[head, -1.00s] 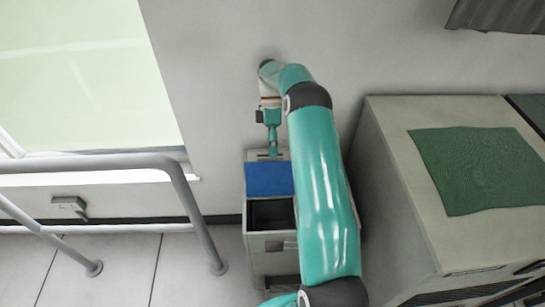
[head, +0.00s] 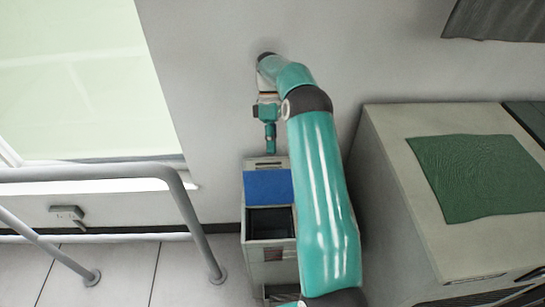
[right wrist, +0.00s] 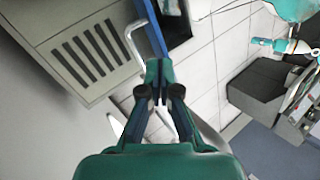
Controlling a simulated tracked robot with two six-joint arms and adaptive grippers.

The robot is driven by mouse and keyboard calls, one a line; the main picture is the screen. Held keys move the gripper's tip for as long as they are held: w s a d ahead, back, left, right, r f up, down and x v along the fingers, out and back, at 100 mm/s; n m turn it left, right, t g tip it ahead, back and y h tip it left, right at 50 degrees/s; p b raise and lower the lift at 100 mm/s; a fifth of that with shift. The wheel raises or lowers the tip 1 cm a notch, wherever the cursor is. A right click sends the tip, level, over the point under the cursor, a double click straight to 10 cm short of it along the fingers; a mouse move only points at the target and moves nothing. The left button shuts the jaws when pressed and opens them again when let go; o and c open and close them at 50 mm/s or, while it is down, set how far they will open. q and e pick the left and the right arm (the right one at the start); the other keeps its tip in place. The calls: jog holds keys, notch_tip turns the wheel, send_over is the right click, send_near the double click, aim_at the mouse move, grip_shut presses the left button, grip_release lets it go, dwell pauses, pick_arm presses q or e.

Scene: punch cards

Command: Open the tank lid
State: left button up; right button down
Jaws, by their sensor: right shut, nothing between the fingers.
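A narrow grey box (head: 268,252) stands against the wall in the head view, and I take it for the tank. It has a blue panel (head: 268,187) on top and a dark open compartment (head: 270,220) in front of that. I cannot tell whether the blue panel is the lid. My right gripper (head: 271,152) is shut and empty, just above the box's back end. In the right wrist view its closed fingertips (right wrist: 158,66) hold nothing, and a blue strip (right wrist: 175,20) shows beyond them. My left gripper is not in view.
A large pale cabinet (head: 400,200) with a green mat (head: 475,176) stands close on the right. A grey railing (head: 100,173) runs on the left before a window. A vented cabinet (right wrist: 85,50) and a dark machine (right wrist: 262,88) show in the right wrist view.

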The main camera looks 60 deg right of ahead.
aim_at(269, 183)
jog(key=w+d+m+t+h, duration=0.25)
jog(key=d+m+h, duration=0.2)
jog(key=m, duration=1.05)
jog(key=f, duration=0.6)
jog(key=s+f, duration=0.1)
jog(key=f, duration=0.2)
jog(key=shift+a+f, duration=0.3)
jog(key=shift+a, duration=0.1)
jog(key=shift+s+a+r+p, duration=0.3)
jog(key=shift+s+a+r, duration=0.1)
jog(key=shift+a, duration=0.3)
jog(key=shift+s+a+r+p, duration=0.25)
jog(key=shift+s+a+r, duration=0.1)
jog(key=shift+a, duration=0.3)
